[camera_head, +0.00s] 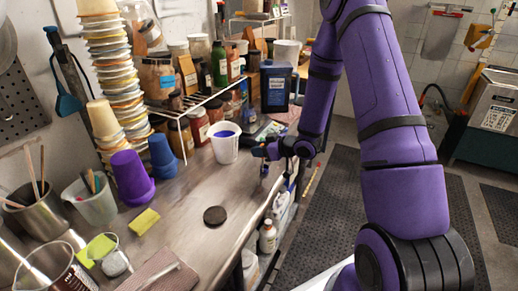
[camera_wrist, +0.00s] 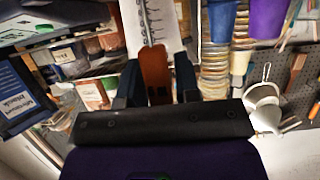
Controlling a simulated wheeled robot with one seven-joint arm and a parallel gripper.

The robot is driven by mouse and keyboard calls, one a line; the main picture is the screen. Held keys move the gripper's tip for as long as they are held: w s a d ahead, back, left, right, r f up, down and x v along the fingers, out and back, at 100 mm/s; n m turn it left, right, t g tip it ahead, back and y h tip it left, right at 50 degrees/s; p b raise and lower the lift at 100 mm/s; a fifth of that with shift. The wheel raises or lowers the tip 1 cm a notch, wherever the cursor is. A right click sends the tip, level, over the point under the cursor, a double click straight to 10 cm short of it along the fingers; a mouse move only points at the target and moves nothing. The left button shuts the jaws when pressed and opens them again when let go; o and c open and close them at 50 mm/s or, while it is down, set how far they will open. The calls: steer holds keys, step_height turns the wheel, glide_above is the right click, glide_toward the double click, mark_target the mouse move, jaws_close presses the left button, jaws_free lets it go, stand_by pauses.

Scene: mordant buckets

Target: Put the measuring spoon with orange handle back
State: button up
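The measuring spoon's orange handle (camera_wrist: 155,70) is between the two dark fingers of my gripper (camera_wrist: 157,82) in the wrist view, and the fingers appear closed on it. Its scoop end is not clear there. In the head view my gripper (camera_head: 268,151) is at the right edge of the workbench, above its surface and just right of a white bucket (camera_head: 224,148) with blue contents. The spoon is too small to make out surely in that view.
The workbench (camera_head: 190,235) holds a purple cup (camera_head: 131,176), a blue cup (camera_head: 162,157), a yellow sponge (camera_head: 143,222) and a dark round disc (camera_head: 214,215). A wire rack of jars (camera_head: 198,125) and a dark blue container (camera_head: 276,87) stand behind. The bench middle is mostly clear.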

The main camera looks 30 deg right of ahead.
steer(key=shift+o, duration=0.9)
steer(key=v, duration=1.2)
steer(key=s+r+m+g+h, duration=0.15)
steer(key=r+h, duration=0.35)
steer(key=r, duration=0.5)
steer(key=s+r+m+h, duration=0.25)
steer(key=r+h, duration=0.25)
steer(key=r, duration=0.5)
steer(key=s+a+r+m+g, duration=0.1)
steer(key=s+a+r, duration=0.1)
steer(key=s, duration=0.5)
steer(key=s+a+r+m+g+y, duration=0.1)
steer(key=s+a+r, duration=0.2)
steer(key=s+a, duration=0.2)
steer(key=s+a+r+m+g+y, duration=0.1)
steer(key=s+a+r+g, duration=0.1)
steer(key=s, duration=0.8)
steer(key=shift+a+r, duration=0.25)
steer(key=shift+a, duration=0.55)
